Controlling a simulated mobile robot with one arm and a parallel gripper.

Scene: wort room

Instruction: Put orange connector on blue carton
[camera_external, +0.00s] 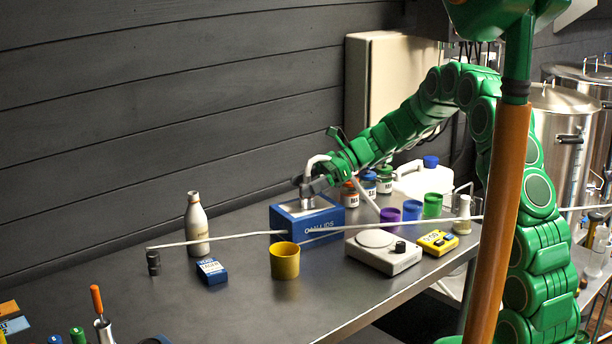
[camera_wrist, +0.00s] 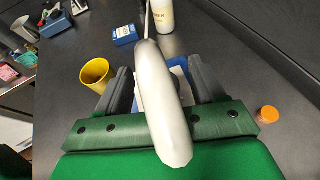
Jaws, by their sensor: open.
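A blue box with a pale top (camera_external: 330,222) stands mid-table; a smaller blue carton (camera_external: 211,271) lies to its left, also in the wrist view (camera_wrist: 125,35). I cannot tell which is the task's carton. My gripper (camera_external: 311,187) is over the larger box's top, jaws apart. In the wrist view its grey fingers (camera_wrist: 160,70) lie either side of a thick white tube (camera_wrist: 160,105), which hides much between them; blue shows beneath. I cannot make out an orange connector. An orange round lid (camera_wrist: 267,114) shows at right in the wrist view.
A thin white line (camera_external: 220,239) crosses the table from a dark cylinder (camera_external: 153,262). A yellow cup (camera_external: 285,262), white bottle (camera_external: 196,225), white scale (camera_external: 383,252) and yellow meter (camera_external: 437,242) stand around. Lidded jars (camera_external: 384,180) stand behind.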

